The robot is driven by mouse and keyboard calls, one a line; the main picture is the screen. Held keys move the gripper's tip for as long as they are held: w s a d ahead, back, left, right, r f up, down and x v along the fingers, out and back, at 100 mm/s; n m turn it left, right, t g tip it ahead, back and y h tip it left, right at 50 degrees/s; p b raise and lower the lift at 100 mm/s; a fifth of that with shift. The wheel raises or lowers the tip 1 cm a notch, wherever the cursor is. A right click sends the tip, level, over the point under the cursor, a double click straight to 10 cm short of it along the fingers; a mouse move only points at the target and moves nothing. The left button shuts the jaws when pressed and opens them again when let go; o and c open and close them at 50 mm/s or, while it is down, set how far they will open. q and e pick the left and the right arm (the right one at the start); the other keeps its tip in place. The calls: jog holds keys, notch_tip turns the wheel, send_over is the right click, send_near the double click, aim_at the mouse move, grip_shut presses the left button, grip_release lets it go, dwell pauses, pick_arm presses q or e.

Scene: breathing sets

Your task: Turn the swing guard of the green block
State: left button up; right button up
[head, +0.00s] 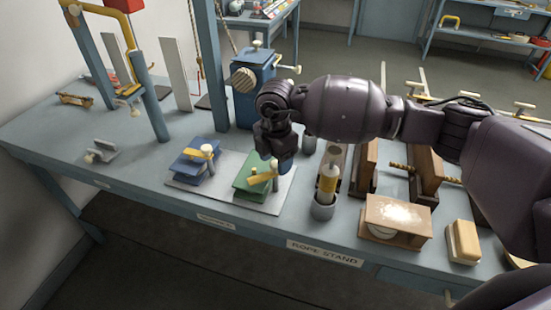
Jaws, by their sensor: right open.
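The green block (247,191) stands on a light plate (230,203) at the front middle of the bench in the head view. Its yellow swing guard (262,179) reaches out to the left from a pale post on the block's right side. A blue block (186,169) with a similar yellow guard stands to its left on the same plate. My right gripper (277,160) points down just behind and above the green block's right side, close to the guard's post. It is open, and I cannot tell whether it touches anything. My left gripper is not in view.
A yellow-labelled bottle in a grey cup (323,208) stands just right of the green block. Further right are wooden uprights, a wooden box (397,217) and a yellow block (463,241). A blue machine (252,88) stands behind. The bench left of the plate is fairly free.

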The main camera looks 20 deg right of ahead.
aim_at(276, 163)
notch_tip(276, 163, up, 11)
jog(key=shift+f, duration=0.2)
dwell(0.4)
